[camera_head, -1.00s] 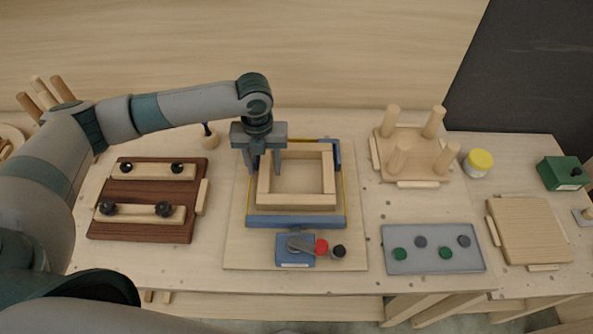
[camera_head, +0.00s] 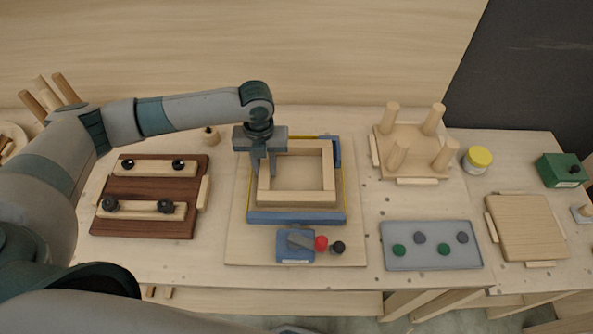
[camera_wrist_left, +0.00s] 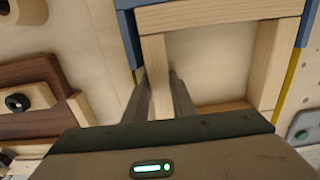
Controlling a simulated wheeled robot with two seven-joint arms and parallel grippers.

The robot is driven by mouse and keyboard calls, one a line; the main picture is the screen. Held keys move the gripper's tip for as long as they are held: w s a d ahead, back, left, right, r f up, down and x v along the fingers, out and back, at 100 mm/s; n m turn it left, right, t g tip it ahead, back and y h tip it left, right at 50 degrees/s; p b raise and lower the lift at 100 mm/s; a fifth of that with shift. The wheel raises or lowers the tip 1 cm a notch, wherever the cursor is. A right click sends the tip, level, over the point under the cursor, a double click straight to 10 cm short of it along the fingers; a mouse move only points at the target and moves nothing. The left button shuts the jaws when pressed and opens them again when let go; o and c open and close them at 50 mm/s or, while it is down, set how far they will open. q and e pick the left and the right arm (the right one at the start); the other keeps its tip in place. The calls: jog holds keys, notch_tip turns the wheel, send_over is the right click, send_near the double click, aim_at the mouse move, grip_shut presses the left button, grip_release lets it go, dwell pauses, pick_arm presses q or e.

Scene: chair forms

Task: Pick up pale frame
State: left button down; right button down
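The pale frame (camera_head: 297,199) is a square of light wooden bars inside the blue and yellow jig (camera_head: 296,217) on a pale board. My left gripper (camera_head: 264,174) points down over the frame's left bar. Its two fingers are shut on that bar, one on each side. In the left wrist view, the frame's left bar (camera_wrist_left: 158,75) runs between the fingertips (camera_wrist_left: 157,92). The lower parts of the fingers are partly hidden by the bar and by the gripper body. My right gripper is not in view.
A blue clamp (camera_head: 295,246) with red and black knobs sits in front of the jig. A dark brown board (camera_head: 150,199) lies left. A four-legged pale seat (camera_head: 414,160), a grey tray (camera_head: 432,259) and a yellow-lidded jar (camera_head: 477,159) stand right.

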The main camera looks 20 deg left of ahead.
pick_arm(q)
jog(key=shift+r, duration=0.1)
jog(key=shift+w+r+b, duration=0.1)
jog(key=shift+r+b, duration=0.2)
jog(key=shift+r, duration=0.15)
notch_tip(320, 180, up, 8)
jog(key=b, duration=0.3)
jog(key=shift+r, duration=0.5)
